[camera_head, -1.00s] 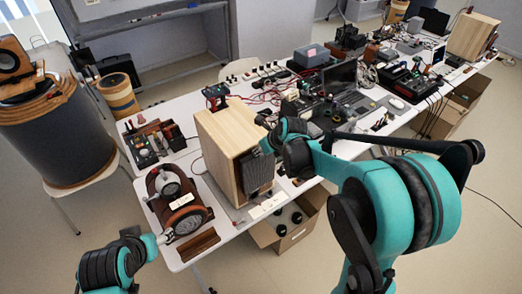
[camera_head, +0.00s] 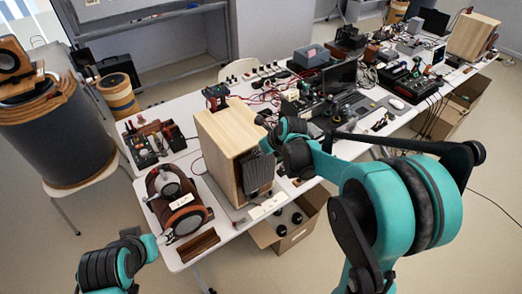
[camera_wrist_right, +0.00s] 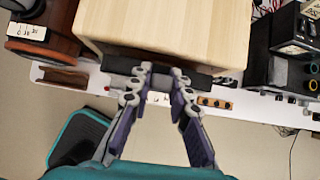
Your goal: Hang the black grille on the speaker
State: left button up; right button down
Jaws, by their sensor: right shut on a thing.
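The speaker (camera_head: 222,137) is a pale wooden box standing on the near white table in the head view. Its top also shows in the right wrist view (camera_wrist_right: 175,25). The black grille (camera_head: 259,177) is upright at the speaker's front face; in the wrist view its dark top edge (camera_wrist_right: 122,64) runs along the front edge of the box. I cannot tell whether it touches or is seated. My right gripper (camera_wrist_right: 158,80) is shut on the grille's upper edge; arm links partly hide it in the head view.
Left of the speaker is a wooden device with round dials (camera_head: 177,205). An open cardboard box (camera_head: 265,236) with dark round things stands on the floor below the table edge. Electronics and cables (camera_head: 310,105) crowd the table to the right.

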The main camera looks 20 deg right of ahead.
jog(key=shift+w+a, duration=0.2)
jog(key=shift+w, duration=0.35)
dwell(0.8)
jog(key=shift+f+b, duration=0.6)
jog(key=shift+b, duration=0.1)
dwell(1.3)
jog(key=c, duration=1.3)
grip_release()
jog(key=shift+s+r, duration=0.1)
jog(key=v, duration=1.2)
jog(key=s+f+n+b, duration=0.4)
jog(key=s+f+n, duration=0.2)
jog(key=n, duration=0.4)
jog(key=s+a+f+n+h+b, duration=0.1)
jog(key=s+f+n+b, duration=0.3)
jog(key=n, duration=0.7)
jog(key=s+f+n+h+b, duration=0.1)
jog(key=s+f+n+b, duration=0.3)
jog(key=s+f+n, duration=0.3)
jog(key=shift+s+a+f+n+t+b, duration=0.1)
jog(key=shift+s+f+n, duration=0.05)
jog(key=shift+s+n, duration=0.45)
jog(key=shift+s+a+f+n+t+b, duration=0.1)
jog(key=shift+s+n+b, duration=0.05)
jog(key=shift+s+n, duration=0.5)
jog(key=shift+s+a+f+n+t+b, duration=0.15)
jog(key=shift+s+n, duration=0.3)
jog(key=shift+n, duration=0.3)
